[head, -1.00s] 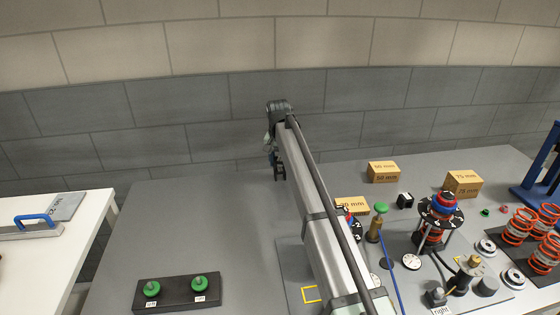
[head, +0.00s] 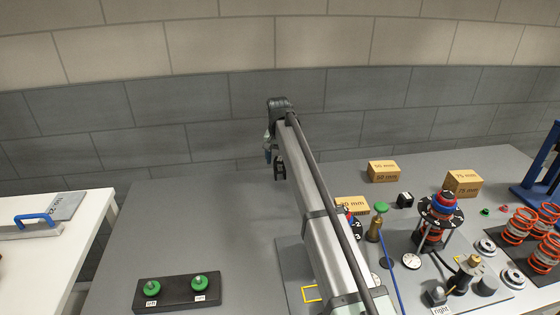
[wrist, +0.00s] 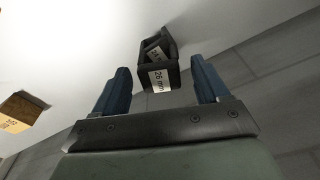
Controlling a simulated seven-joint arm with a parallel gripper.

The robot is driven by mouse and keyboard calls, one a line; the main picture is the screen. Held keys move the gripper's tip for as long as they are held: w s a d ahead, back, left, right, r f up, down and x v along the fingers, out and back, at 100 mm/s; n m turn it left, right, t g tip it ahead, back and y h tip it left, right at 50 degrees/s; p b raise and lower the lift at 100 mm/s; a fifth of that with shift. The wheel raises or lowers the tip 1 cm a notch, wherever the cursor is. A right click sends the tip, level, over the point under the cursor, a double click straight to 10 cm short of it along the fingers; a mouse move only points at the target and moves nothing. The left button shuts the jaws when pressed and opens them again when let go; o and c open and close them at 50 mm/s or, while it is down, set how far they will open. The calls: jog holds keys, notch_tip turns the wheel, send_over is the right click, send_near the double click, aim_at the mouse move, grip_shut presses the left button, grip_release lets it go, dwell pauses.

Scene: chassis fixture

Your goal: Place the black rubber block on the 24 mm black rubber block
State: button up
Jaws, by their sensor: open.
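In the wrist view a black block (wrist: 159,77) with a white "26 mm" label appears ahead of the gap between my fingers. Another black block (wrist: 153,49) with a partly readable label, seemingly "24", appears right against it in the picture. I cannot tell whether they are stacked or touching. My gripper (wrist: 160,65) is open, with its two blue fingers apart and nothing gripped. In the head view my gripper (head: 279,170) is raised near the back edge of the table. A small black block with a white label (head: 405,200) stands to its right on the table.
Cardboard boxes marked 50 mm (head: 383,171) and 75 mm (head: 462,183) stand at the back right. A spring assembly (head: 437,220), orange springs (head: 517,228) and a brass-topped fixture crowd the right. A black base with green knobs (head: 177,292) lies front left. The table's left-middle is clear.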

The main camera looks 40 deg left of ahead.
aim_at(279, 161)
notch_tip(279, 161, up, 11)
jog(key=s, duration=0.1)
jog(key=shift+d+r, duration=0.2)
jog(key=shift+d, duration=0.1)
jog(key=shift+s, duration=0.1)
